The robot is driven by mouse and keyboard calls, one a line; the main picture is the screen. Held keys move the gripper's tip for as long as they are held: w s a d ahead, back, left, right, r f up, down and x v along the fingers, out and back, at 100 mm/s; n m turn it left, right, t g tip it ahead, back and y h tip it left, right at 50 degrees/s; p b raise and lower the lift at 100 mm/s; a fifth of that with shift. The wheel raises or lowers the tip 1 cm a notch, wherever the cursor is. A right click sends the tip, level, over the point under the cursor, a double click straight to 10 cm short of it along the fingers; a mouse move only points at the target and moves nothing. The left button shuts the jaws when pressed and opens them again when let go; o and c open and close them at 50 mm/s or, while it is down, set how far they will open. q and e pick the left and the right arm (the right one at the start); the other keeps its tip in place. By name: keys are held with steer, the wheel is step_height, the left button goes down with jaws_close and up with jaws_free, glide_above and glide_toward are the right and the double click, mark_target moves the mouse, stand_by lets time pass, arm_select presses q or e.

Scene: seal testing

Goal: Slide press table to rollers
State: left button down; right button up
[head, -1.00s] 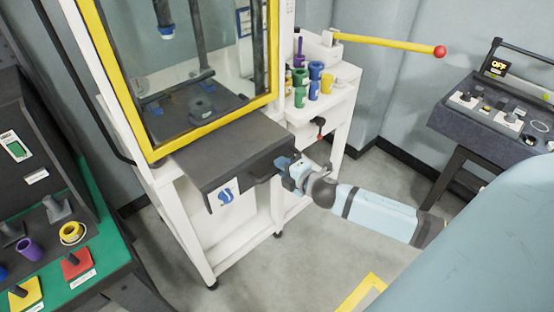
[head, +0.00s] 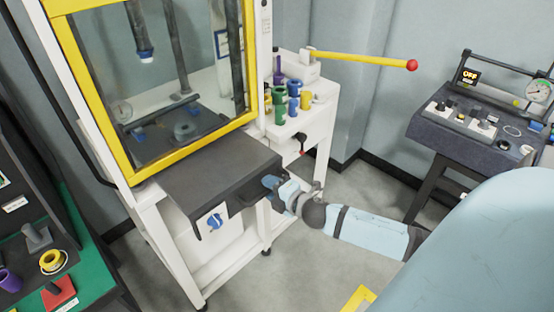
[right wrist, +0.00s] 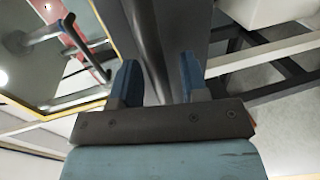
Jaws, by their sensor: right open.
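The press table (head: 205,165) is a dark grey slab jutting out in front of the yellow-framed press. A dark handle (head: 247,194) is on its front face. My right gripper (head: 271,184) is at the right end of this handle, with its arm coming in from the right. In the right wrist view the two blue fingers of the right gripper (right wrist: 158,78) are apart, with a dark grey bar (right wrist: 149,40) running between them. I cannot tell whether they touch it. I cannot make out any rollers. My left gripper is not in view.
The press (head: 125,172) stands on a white frame. A white side stand (head: 318,112) holds coloured cylinders (head: 281,104) and a yellow lever (head: 360,59). A control console (head: 460,125) is at right, a green bench (head: 88,258) at left.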

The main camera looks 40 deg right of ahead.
steer(key=v, duration=1.3)
steer(key=shift+s+b, duration=0.4)
steer(key=shift+b, duration=0.05)
steer(key=shift+d, duration=0.15)
stand_by(0.4)
steer(key=s+a+f+m+g+y+p, duration=0.1)
steer(key=s+a+f+m+g+p, duration=0.1)
steer(key=a+m+p, duration=0.4)
steer(key=s+a+f+m+g+p, duration=0.1)
steer(key=s+a+m+p, duration=0.3)
steer(key=a+m, duration=0.5)
steer(key=a+g+p, duration=0.1)
steer(key=a, duration=0.1)
steer(key=shift+a+f+g+y+p, duration=0.3)
steer(key=shift+a+f+y+p, duration=0.05)
steer(key=shift+f+y+p, duration=0.05)
